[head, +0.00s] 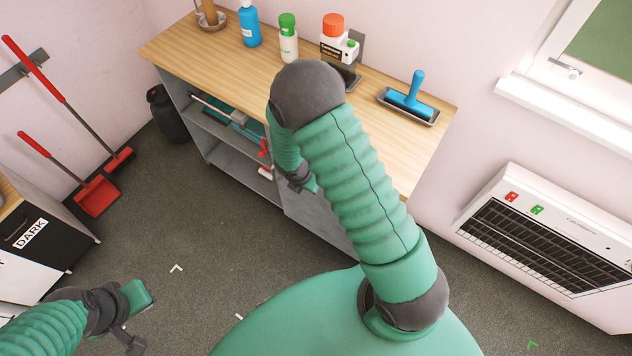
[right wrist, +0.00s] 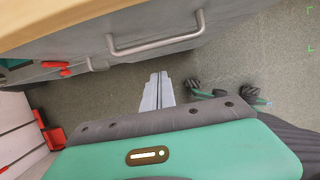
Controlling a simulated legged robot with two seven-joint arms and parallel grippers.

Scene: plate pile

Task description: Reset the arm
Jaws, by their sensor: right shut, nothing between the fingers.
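My right arm stretches up across the middle of the head view, in front of the wooden workbench (head: 375,125). My right gripper is mostly hidden behind the arm there. In the right wrist view its pale fingers (right wrist: 157,90) are together and empty, over the floor beside the bench front. My left gripper (head: 138,318) is low at the left of the head view, over open floor and touching nothing. It is small and dark, and its finger gap is unclear.
A blue bottle (head: 249,25), a green-capped bottle (head: 288,42), a red-capped container (head: 333,32) and a blue roller in a tray (head: 408,97) stand on the bench. A metal handle (right wrist: 155,45) is near my right fingers. A heater (head: 550,235) is at right.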

